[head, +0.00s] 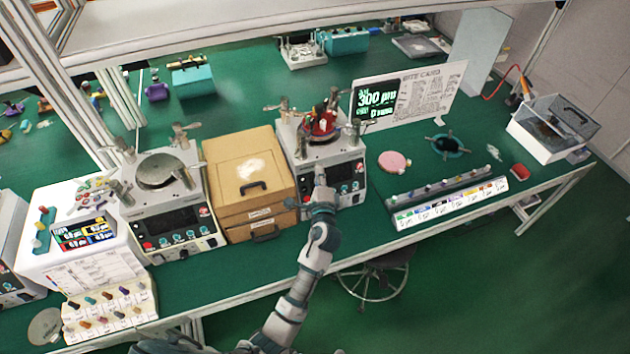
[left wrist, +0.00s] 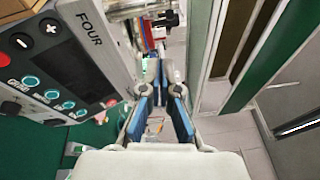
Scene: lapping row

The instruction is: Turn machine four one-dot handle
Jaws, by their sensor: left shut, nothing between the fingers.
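Machine four (head: 346,168) is a grey bench unit with a dark screen, a red button and teal buttons. Its "FOUR" label (left wrist: 90,28) shows in the left wrist view. Several metal handles stand around its top plate, one at the left (head: 279,108) and one at the right (head: 355,127); their dots are too small to read. A red piece (head: 320,124) sits on the plate. My left gripper (head: 320,178) is in front of the machine's face, shut and empty. In the left wrist view its blue-padded fingers (left wrist: 161,72) point past the panel's right side. My right gripper is out of view.
A wooden drawer box (head: 250,175) stands close left of machine four, and another machine (head: 165,200) is beyond it. A status card (head: 410,95) stands behind right. A rack of coloured knobs (head: 445,187) and a pink disc (head: 394,161) lie to the right.

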